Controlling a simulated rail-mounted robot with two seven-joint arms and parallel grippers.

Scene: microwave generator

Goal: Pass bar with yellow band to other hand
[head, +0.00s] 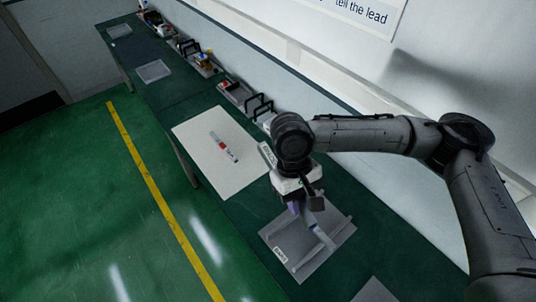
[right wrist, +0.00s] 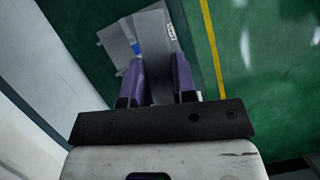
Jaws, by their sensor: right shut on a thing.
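My right gripper (head: 303,210) points down over a grey tray (head: 288,238) on the near part of the bench. It is shut on a pale bar (head: 321,236), which slants out below the fingers over the tray. In the right wrist view, the two purple fingers (right wrist: 160,66) have a small blue patch (right wrist: 136,48) beside the left one. The fingers partly hide the held bar, and I see no yellow band on it. Another bar (head: 224,147), with a red band, lies on a white mat (head: 197,152). My left gripper is not in view.
Small racks and trays with black handles (head: 258,106) line the wall side of the green bench. Another grey tray (head: 154,71) lies farther along it. A grey corner (head: 374,292) shows at the bottom. A yellow floor line (head: 160,197) runs beside the bench.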

